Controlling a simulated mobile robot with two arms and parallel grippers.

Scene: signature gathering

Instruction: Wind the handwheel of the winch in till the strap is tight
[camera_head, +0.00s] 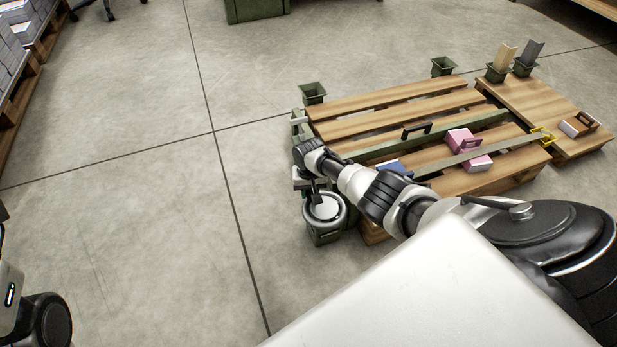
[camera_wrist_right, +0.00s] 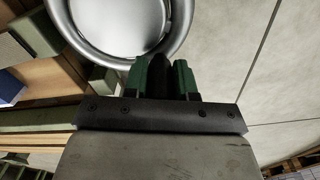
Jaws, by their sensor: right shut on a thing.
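The winch's handwheel (camera_head: 326,208) is a round pale disc with a silver rim, on a green winch body (camera_head: 324,237) at the pallet's near left corner. It also shows at the top of the right wrist view (camera_wrist_right: 118,25). My right gripper (camera_head: 316,199) is at the wheel; its green-tipped fingers (camera_wrist_right: 159,75) are shut around the dark handle (camera_wrist_right: 158,72) at the rim. My left gripper is out of view.
The strap crosses a slatted wooden pallet (camera_head: 390,101) with a blue item (camera_head: 394,167) and a dark handle (camera_head: 416,129) on it. A smaller board (camera_head: 545,100) stands to the right with green holders. Open concrete floor (camera_head: 130,190) lies to the left.

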